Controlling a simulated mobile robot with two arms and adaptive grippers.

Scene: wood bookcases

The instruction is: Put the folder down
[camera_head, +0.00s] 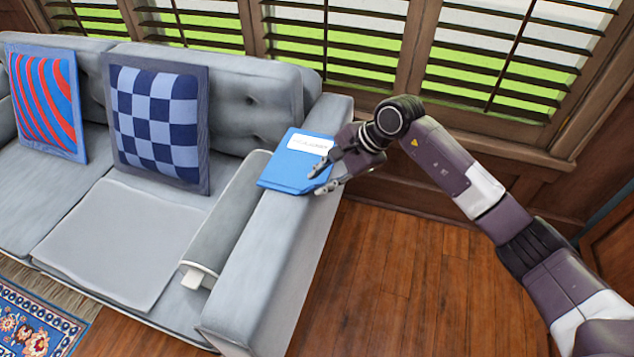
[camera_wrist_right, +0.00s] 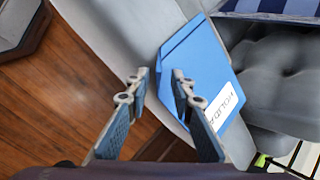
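The blue folder (camera_head: 287,168) with a white label lies on the top of the sofa's right armrest (camera_head: 268,255), near the backrest. My right gripper (camera_head: 322,180) is at the folder's right edge. In the right wrist view the folder (camera_wrist_right: 195,55) lies past the fingers, and the right-hand finger overlaps it in the picture. The two fingers (camera_wrist_right: 158,85) stand apart, with armrest and floor showing between them, so the gripper is open. Whether a finger touches the folder cannot be told. My left gripper is not in view.
The grey sofa (camera_head: 105,235) holds a checkered cushion (camera_head: 157,125), a red-and-blue cushion (camera_head: 48,100) and a grey rolled item (camera_head: 225,225) against the armrest. Shuttered windows (camera_head: 340,45) stand behind. Bare wooden floor (camera_head: 400,270) lies right of the sofa. A patterned rug (camera_head: 30,330) is at lower left.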

